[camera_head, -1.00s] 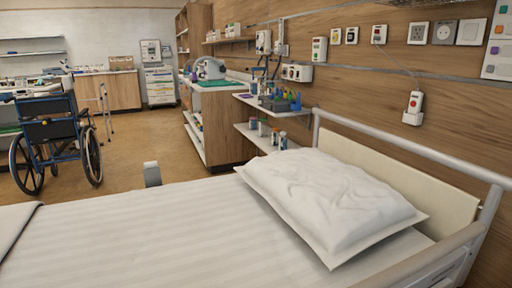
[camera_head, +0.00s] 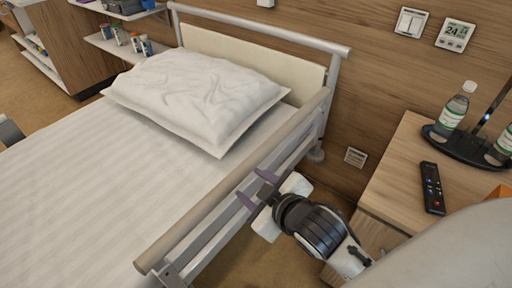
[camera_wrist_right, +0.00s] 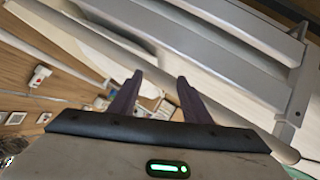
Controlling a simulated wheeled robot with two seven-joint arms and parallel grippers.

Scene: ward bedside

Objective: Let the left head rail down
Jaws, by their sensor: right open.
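The raised head rail (camera_head: 235,175) runs along the near side of the bed, with a tan top tube and grey metal bars below it. My right gripper (camera_head: 256,188) is beside the rail's outer face, its two purple fingers apart and pointing at the bars below the top tube. In the right wrist view the gripper (camera_wrist_right: 158,80) is open with no object between its fingers. The rail's grey bars (camera_wrist_right: 235,62) fill the upper right there. I cannot tell whether a finger touches the rail. My left gripper is not in view.
A white pillow (camera_head: 195,95) lies on the bed's white sheet (camera_head: 110,180). To the right, a wooden bedside cabinet (camera_head: 395,175) holds a remote (camera_head: 432,188), bottles (camera_head: 454,108) and a dark tray. A narrow floor gap lies between rail and cabinet.

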